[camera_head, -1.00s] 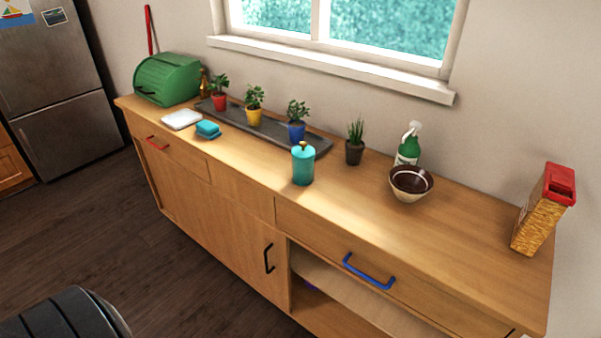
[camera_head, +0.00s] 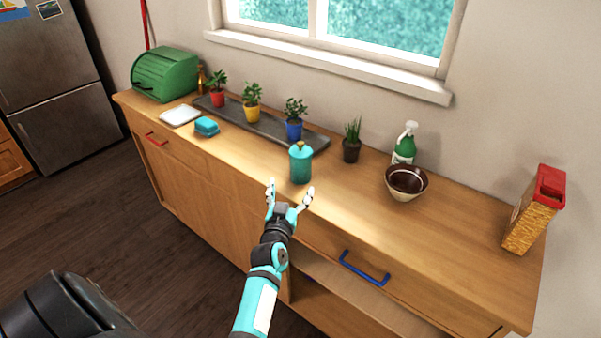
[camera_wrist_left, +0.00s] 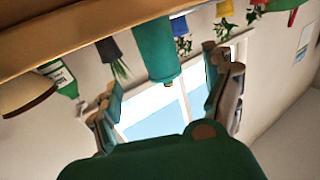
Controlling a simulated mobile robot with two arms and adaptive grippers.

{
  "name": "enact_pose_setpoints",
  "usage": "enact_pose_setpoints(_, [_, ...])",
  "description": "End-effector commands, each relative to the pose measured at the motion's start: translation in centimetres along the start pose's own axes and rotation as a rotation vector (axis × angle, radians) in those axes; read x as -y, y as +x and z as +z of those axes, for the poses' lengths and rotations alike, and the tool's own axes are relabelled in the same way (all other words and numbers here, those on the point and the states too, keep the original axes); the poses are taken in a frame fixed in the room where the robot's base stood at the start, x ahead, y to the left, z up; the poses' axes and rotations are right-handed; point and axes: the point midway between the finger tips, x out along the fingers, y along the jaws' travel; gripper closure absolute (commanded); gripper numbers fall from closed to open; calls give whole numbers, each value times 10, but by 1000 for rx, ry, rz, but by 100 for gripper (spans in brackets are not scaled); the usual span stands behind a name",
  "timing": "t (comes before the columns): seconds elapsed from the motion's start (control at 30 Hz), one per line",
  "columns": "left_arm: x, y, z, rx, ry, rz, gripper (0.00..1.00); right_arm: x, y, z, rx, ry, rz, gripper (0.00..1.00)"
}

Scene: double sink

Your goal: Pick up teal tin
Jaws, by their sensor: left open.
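The teal tin (camera_head: 300,165), a cylinder with a small gold knob on its lid, stands upright on the wooden counter (camera_head: 450,238). My left gripper (camera_head: 290,192) is open and empty, just in front of the tin at the counter's front edge. In the left wrist view the picture is upside down, and the tin (camera_wrist_left: 155,48) shows beyond and between the open fingers (camera_wrist_left: 170,95). A small gap seems to remain between fingers and tin. My right gripper is not in view.
A dark tray with several potted plants (camera_head: 253,105) lies behind the tin. A small dark pot (camera_head: 351,142), a bowl (camera_head: 405,183), a green spray bottle (camera_head: 404,145) and a red-topped box (camera_head: 535,210) stand to the right. A blue sponge (camera_head: 206,127) lies left.

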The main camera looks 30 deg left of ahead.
Motion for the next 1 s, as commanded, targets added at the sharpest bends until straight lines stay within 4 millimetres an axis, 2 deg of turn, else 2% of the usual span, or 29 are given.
enact_pose_setpoints(0.03, [0,13,4,-4,-2,0,16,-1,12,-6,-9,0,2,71])
enact_pose_setpoints(0.1, [0,28,5,-3,-1,0,16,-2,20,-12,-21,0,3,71])
enact_pose_setpoints(0.3, [-1,59,3,-1,0,0,16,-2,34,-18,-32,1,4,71])
enact_pose_setpoints(0.53, [-1,74,1,1,-1,1,16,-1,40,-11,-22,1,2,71])
enact_pose_setpoints(0.8, [-3,112,-2,-1,-1,1,16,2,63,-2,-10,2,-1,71])
enact_pose_setpoints(1.0, [-3,119,-5,2,0,1,16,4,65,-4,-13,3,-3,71])
